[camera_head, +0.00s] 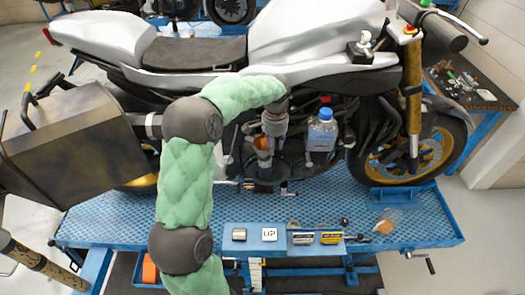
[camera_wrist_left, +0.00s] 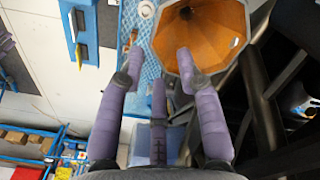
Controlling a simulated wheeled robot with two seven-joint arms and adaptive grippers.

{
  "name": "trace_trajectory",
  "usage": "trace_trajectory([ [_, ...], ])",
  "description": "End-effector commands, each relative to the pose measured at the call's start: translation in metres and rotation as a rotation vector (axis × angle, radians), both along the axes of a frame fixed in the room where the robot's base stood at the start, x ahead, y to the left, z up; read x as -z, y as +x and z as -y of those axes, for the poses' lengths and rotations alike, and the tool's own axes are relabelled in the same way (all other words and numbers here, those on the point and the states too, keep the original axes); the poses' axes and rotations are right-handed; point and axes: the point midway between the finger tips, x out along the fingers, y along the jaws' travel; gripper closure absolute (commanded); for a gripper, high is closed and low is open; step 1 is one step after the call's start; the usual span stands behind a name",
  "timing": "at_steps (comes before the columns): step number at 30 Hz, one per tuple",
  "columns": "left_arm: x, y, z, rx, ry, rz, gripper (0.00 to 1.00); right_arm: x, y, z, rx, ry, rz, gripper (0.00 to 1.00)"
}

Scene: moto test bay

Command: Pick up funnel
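The funnel (camera_wrist_left: 203,32) is at the top of the left wrist view, with a grey many-sided rim and an orange inside facing the camera. In the head view a small orange-brown part of it (camera_head: 262,143) shows beside the motorcycle's engine, mostly hidden by my left gripper (camera_head: 264,158). In the wrist view my left gripper (camera_wrist_left: 160,68) has its purple fingers spread apart. Its right fingertip overlaps the funnel's opening; the left one is outside the rim. I cannot tell whether any finger touches the funnel. My right gripper is not in view.
The silver motorcycle (camera_head: 315,35) stands on a blue lift platform (camera_head: 110,222). A blue-capped bottle (camera_head: 322,133) is right of my left gripper, close to the engine. Small boxes (camera_head: 303,238) lie along the platform's front edge. A dark case (camera_head: 75,140) is at the left.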

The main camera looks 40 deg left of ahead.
Motion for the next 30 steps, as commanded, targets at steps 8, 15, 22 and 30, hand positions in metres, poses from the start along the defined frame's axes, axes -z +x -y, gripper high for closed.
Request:
trace_trajectory([
  [8,0.001,-0.0001,0.0,0.0,0.0,0.0,0.64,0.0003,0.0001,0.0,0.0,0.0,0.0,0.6],
  [15,0.0008,-0.0001,0.0,0.0,0.0,0.0,1.0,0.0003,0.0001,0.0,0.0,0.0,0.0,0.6],
  [22,0.0007,-0.0001,0.0,0.0,0.0,0.0,1.0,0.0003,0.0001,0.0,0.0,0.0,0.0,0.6],
  [30,-0.0039,0.0001,-0.0001,0.0,0.0,0.0,1.0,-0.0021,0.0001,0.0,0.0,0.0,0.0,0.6],
])
